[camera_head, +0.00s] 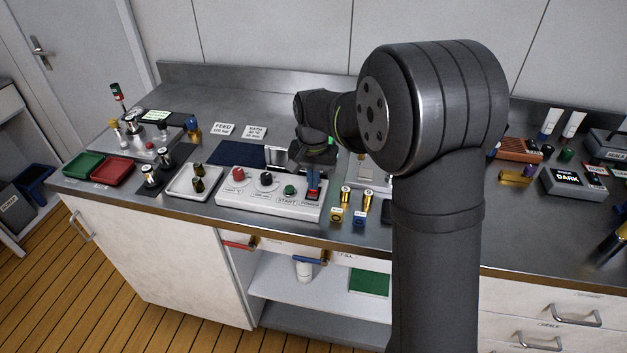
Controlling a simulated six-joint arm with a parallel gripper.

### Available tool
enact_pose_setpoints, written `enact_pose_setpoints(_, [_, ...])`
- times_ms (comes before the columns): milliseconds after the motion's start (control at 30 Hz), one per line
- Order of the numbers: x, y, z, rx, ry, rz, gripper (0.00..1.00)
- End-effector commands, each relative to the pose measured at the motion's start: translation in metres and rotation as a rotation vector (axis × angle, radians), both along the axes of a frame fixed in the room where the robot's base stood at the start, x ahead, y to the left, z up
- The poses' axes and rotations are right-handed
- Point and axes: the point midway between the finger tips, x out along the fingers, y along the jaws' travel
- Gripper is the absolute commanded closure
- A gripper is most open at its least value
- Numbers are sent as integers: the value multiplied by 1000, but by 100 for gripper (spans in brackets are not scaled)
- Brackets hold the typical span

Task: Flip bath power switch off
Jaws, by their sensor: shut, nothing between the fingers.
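A light control panel (258,204) lies near the front edge of the steel counter. It carries a red knob (238,174), a black knob (266,179), a green button (290,190) above a "START" label, and a small red switch (313,195) at its right end. The red switch appears to be the power switch; its label is too small to read surely. My gripper (313,184) is shut and empty, pointing down with its fingertips at the red switch and partly hiding it. I cannot tell whether they touch, or which way the switch is tipped.
A pale tray (178,190) with dark vials stands left of the panel. Small brass-topped bottles (367,199) stand close to its right. A dark blue mat (234,153) lies behind it. My arm hides the counter's middle right.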

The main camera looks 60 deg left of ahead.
Motion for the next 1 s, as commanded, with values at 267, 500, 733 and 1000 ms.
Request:
enact_pose_setpoints(267, [7, 7, 45, 6, -1, -1, 100])
enact_pose_setpoints(500, [15, 15, 98, 4, -1, -1, 100])
enact_pose_setpoints(733, [20, 20, 129, 2, -1, -1, 100])
enact_pose_setpoints(1000, [20, 20, 136, 0, 0, 0, 100])
